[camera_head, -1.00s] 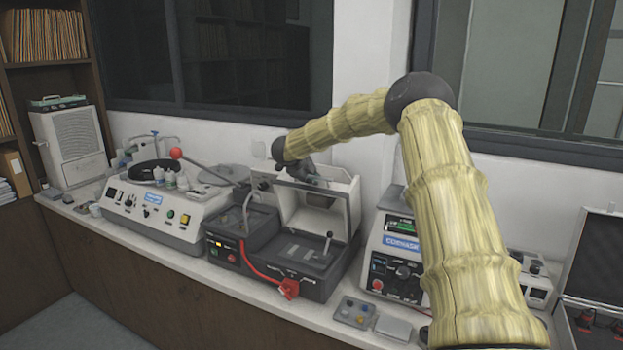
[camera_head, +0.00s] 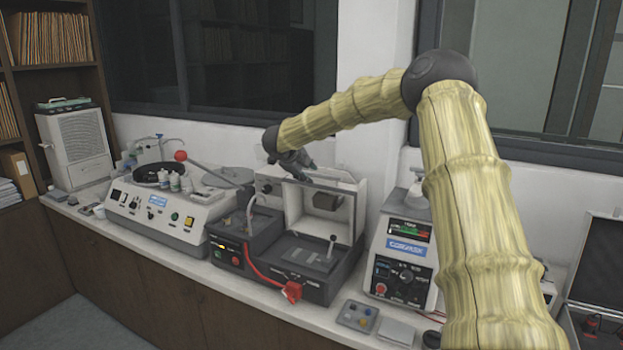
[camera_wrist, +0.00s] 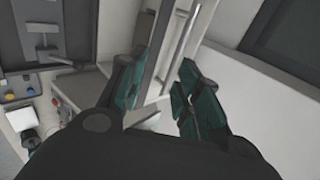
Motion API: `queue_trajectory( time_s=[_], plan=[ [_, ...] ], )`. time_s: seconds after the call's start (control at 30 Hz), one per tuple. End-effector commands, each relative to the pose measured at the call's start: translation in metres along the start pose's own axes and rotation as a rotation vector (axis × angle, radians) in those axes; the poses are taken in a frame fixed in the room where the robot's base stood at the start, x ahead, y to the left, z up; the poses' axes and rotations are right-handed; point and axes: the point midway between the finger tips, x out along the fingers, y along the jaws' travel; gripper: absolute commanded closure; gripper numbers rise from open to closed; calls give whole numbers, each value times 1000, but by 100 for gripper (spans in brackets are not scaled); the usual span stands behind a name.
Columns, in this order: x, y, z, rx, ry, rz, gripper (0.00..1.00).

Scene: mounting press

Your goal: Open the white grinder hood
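The white grinder hood (camera_head: 347,210) stands raised at the back of the dark grinder base (camera_head: 285,280) in the head view. Its hollow inside faces forward, with a dark block under it. My gripper (camera_head: 300,165) is at the hood's upper left edge, partly hidden behind my wrist. In the wrist view, the teal fingers of my gripper (camera_wrist: 157,75) are spread apart. A pale hood edge and a silver bar (camera_wrist: 178,40) run between and beyond them. I see no clear grip on either; contact is hard to tell.
A white machine with bottles (camera_head: 160,205) stands to the left, with a red-knobbed lever (camera_head: 181,156) reaching toward the grinder. A white control unit (camera_head: 402,255) stands close on the right. The wall and window are close behind.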

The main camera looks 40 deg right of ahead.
Motion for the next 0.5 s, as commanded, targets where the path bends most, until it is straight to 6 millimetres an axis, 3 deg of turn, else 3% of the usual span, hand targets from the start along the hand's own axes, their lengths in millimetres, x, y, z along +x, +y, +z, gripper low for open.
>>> queue_trajectory(
  time_s=[0.2, 0.5],
  plan=[
    [-30, -1, 0, 1, -1, 0, 66],
    [-42, 0, 0, 0, 0, 0, 66]
  ],
)
